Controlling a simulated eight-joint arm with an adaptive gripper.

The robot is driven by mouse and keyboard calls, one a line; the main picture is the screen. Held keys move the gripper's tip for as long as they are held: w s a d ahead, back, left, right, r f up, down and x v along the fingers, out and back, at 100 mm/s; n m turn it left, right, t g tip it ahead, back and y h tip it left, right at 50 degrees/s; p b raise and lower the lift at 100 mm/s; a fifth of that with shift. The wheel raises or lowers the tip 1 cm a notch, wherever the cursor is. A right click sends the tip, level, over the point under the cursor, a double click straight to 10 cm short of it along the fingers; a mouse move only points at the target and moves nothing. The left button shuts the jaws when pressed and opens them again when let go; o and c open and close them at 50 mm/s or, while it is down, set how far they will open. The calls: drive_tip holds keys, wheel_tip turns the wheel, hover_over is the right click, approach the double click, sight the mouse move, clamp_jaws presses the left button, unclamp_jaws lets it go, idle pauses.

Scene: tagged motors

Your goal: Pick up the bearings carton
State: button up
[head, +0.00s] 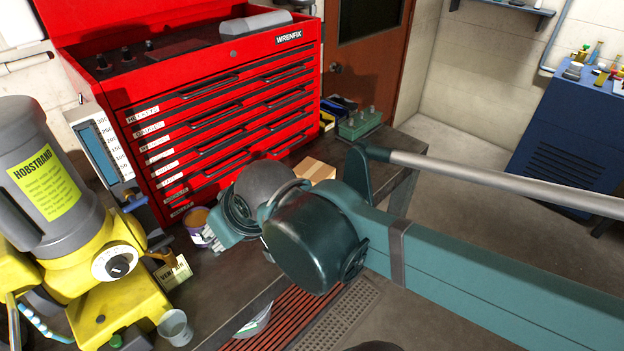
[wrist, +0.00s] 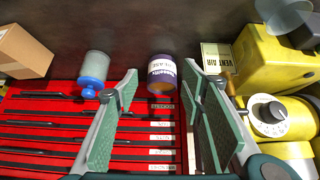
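A plain brown cardboard box (head: 315,171), which looks like the bearings carton, sits on the dark bench in front of the red tool chest. My arm partly hides it in the head view, and no lettering on it can be read. In the wrist view the carton (wrist: 24,52) is at the upper left, outside my fingers. My gripper (head: 218,236) is to the left of the carton in the head view. In the wrist view my gripper (wrist: 160,72) is open, with nothing between its teal pads.
A purple-labelled can (wrist: 162,72) stands just beyond my fingertips. The red tool chest (head: 215,110) stands behind.

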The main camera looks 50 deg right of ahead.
idle(0.3)
drive_tip(key=o, duration=1.1)
drive_tip(key=shift+o, duration=0.2)
drive_tip(key=shift+d+r, duration=0.1)
drive_tip(key=n+g+p, duration=0.2)
drive_tip(key=g+p, duration=0.1)
drive_tip(key=p, duration=1.4)
hover_over(321, 173)
drive_tip(key=shift+w+a+f+y, duration=0.1)
drive_tip(key=shift+a+f+y, duration=0.05)
drive_tip(key=shift+f, duration=0.25)
drive_tip(key=shift+w+a+f+y, duration=0.1)
drive_tip(key=shift+a+f+y, duration=0.05)
drive_tip(key=shift+f, duration=0.25)
drive_tip(key=shift+s+d+f+p, duration=0.15)
drive_tip(key=shift+s+d+p, duration=0.05)
drive_tip(key=shift+d+p, duration=0.1)
drive_tip(key=shift+a, duration=0.1)
